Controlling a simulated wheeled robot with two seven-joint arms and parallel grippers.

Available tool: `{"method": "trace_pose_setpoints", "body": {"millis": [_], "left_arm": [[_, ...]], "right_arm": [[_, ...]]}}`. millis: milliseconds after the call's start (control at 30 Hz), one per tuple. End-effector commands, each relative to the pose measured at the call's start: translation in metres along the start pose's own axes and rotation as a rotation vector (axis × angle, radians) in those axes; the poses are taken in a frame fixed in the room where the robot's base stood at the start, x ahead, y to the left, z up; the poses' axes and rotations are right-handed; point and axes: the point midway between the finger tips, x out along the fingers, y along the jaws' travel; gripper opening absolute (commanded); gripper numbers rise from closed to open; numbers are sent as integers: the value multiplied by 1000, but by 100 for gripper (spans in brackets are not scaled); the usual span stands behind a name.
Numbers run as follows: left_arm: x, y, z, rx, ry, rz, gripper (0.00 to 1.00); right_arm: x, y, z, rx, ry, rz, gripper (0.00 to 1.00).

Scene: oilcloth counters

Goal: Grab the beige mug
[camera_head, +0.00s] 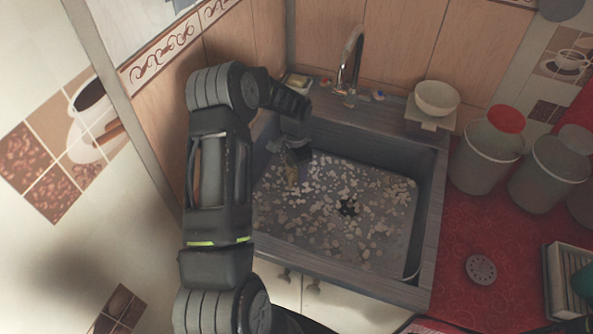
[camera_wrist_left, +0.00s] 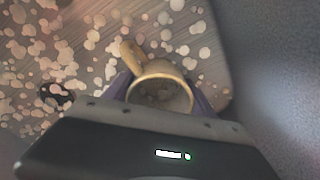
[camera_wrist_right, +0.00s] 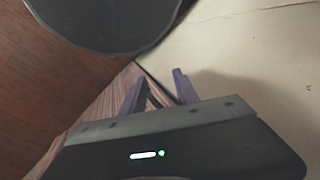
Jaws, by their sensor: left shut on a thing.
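The beige mug (camera_wrist_left: 161,92) sits between the two purple fingers of my left gripper (camera_wrist_left: 162,88) in the left wrist view. Its round opening faces the camera, and its handle sticks out to the upper left. The gripper is shut on the mug. In the head view my left gripper (camera_head: 297,157) reaches down into the left part of the sink (camera_head: 427,205), and a small beige part of the mug (camera_head: 292,175) shows below it. My right gripper (camera_wrist_right: 160,88) is open and empty in the right wrist view.
The sink floor is speckled, with a dark drain. The faucet (camera_head: 350,65) stands behind. A white bowl (camera_head: 437,97) sits on the back right corner. Lidded containers (camera_head: 485,160) stand on the red counter to the right. A dark round object (camera_wrist_right: 100,20) is above my right gripper.

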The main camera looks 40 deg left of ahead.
Motion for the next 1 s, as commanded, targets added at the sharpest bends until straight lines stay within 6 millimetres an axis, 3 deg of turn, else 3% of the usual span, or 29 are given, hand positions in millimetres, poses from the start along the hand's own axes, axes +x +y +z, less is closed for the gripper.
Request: {"method": "trace_pose_setpoints", "body": {"millis": [533, 833, 1000], "left_arm": [[0, 0, 0, 0, 0, 0, 6], [-3, 0, 0, 0, 1, -1, 5], [-20, -1, -1, 1, 2, -3, 5]], "right_arm": [[0, 0, 0, 0, 0, 0, 36], [1, 0, 0, 0, 0, 0, 36], [5, 2, 0, -1, 1, -1, 36]]}}
